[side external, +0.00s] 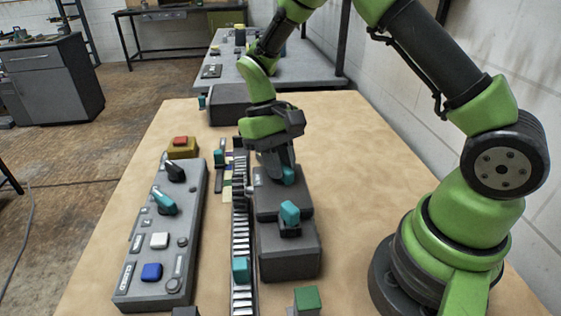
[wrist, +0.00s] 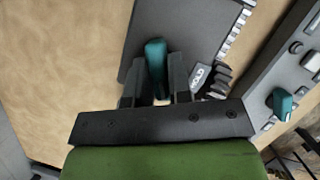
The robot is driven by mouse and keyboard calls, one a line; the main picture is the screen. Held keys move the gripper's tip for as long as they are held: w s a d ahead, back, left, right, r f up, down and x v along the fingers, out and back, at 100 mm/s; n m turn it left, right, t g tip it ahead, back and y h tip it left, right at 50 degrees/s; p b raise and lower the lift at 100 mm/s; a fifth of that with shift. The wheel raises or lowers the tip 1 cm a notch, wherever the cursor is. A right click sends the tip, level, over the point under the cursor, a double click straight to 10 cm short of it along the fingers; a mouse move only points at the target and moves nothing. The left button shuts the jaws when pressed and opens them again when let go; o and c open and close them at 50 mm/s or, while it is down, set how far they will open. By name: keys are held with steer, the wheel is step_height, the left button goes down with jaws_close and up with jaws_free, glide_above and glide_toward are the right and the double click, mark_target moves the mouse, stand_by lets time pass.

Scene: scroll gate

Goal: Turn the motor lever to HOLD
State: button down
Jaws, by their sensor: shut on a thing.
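My gripper (side external: 277,168) points down over a dark grey box (side external: 280,200) beside a toothed rail and is shut on a teal lever (side external: 289,176). In the wrist view the teal lever (wrist: 155,55) stands between my two dark fingers (wrist: 155,88), its far end sticking out past them. A small white label (wrist: 197,78) lies just right of the fingers; I cannot read it for sure. The lever's base is hidden by the gripper. I cannot read any HOLD mark.
A second teal lever (side external: 290,213) stands on a nearer grey box (side external: 288,250). The toothed rail (side external: 241,240) runs along the boxes' left side. A control panel (side external: 200,225) with a black lever, a teal lever and buttons lies left. A green block (side external: 307,299) is at the front.

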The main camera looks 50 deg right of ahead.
steer(key=n+h, duration=0.1)
steer(key=n, duration=0.2)
steer(key=n+h, duration=0.1)
steer(key=n, duration=0.2)
steer(key=shift+a+h, duration=0.15)
steer(key=shift+h, duration=0.15)
steer(key=n+h, duration=0.1)
steer(key=n, duration=0.2)
steer(key=n+t, duration=0.1)
steer(key=n, duration=0.1)
steer(key=shift+n+h, duration=0.4)
steer(key=c, duration=1)
jaws_free()
steer(key=shift+c, duration=0.2)
steer(key=v, duration=1)
steer(key=shift+s, duration=0.15)
steer(key=s+r+m+t+y, duration=0.2)
steer(key=s+r+m+t, duration=0.3)
steer(key=s, duration=0.3)
steer(key=s+d+r+m+t+y, duration=0.1)
steer(key=s+r+m+t+y, duration=0.2)
steer(key=s+r+m+t, duration=0.2)
steer(key=s+m, duration=0.2)
steer(key=s, duration=0.2)
steer(key=shift+d+r+m+t, duration=0.3)
steer(key=shift+r+m, duration=0.05)
steer(key=shift+m, duration=0.05)
